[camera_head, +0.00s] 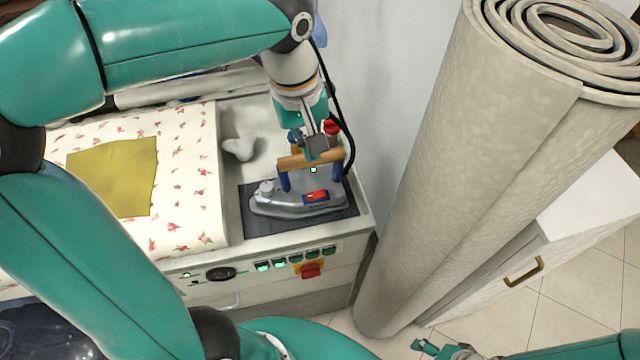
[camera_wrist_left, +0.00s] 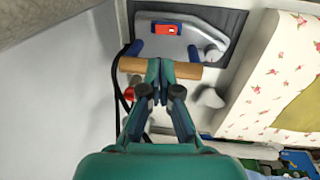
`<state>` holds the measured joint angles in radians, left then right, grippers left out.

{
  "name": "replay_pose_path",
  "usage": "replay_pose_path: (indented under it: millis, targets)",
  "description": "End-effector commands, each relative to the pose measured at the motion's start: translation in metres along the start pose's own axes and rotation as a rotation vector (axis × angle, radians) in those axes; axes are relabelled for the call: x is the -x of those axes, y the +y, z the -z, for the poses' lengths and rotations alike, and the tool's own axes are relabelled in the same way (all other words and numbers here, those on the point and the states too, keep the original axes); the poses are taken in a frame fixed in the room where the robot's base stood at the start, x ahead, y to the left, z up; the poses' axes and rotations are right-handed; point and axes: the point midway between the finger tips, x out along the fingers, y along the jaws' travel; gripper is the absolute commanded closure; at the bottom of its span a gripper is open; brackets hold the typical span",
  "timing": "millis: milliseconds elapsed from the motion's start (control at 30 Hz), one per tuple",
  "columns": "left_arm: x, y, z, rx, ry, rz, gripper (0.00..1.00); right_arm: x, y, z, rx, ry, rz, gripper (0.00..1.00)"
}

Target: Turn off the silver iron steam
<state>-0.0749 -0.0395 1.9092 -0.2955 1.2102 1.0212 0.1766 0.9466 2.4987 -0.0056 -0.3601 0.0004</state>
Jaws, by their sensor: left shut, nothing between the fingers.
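The silver iron (camera_head: 285,207) rests flat on a dark mat (camera_head: 256,228) at the right end of the ironing station. It has a wooden handle (camera_head: 288,161) on blue posts and a red switch (camera_head: 316,196) on its body. The iron also shows at the top of the wrist view (camera_wrist_left: 205,38), with its red switch (camera_wrist_left: 165,29). My left gripper (camera_head: 318,156) is above the iron at the handle. In the wrist view its closed fingertips (camera_wrist_left: 160,66) overlap the handle; contact is unclear. My right gripper (camera_head: 440,350) shows only partly at the bottom edge.
A floral padded board (camera_head: 186,206) with a yellow cloth (camera_head: 115,178) lies left of the iron. Green-lit buttons and a red switch (camera_head: 311,271) are on the front panel. A tall rolled carpet (camera_head: 440,160) stands close on the right. A black cable runs behind the handle.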

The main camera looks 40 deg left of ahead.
Motion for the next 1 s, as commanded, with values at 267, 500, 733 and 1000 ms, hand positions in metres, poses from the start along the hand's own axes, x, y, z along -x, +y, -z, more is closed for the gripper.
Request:
replay_pose_path:
  millis: [267,500,733,1000]
  targets:
    - [-0.052,-0.001,-0.001,-0.001,-0.004,0.006,1.0,-0.002,0.001,0.0,0.0,0.0,0.0,0.3]
    - [-0.098,-0.001,-0.001,0.0,-0.004,0.006,1.0,-0.002,0.001,0.0,0.0,0.0,0.0,0.3]
    - [-0.123,0.0,-0.001,-0.001,-0.002,0.003,1.0,-0.001,0.0,0.0,0.0,0.0,0.0,0.3]
    - [-0.128,0.0,-0.001,-0.001,-0.001,0.001,1.0,-0.001,0.0,0.0,0.0,0.0,0.0,0.3]
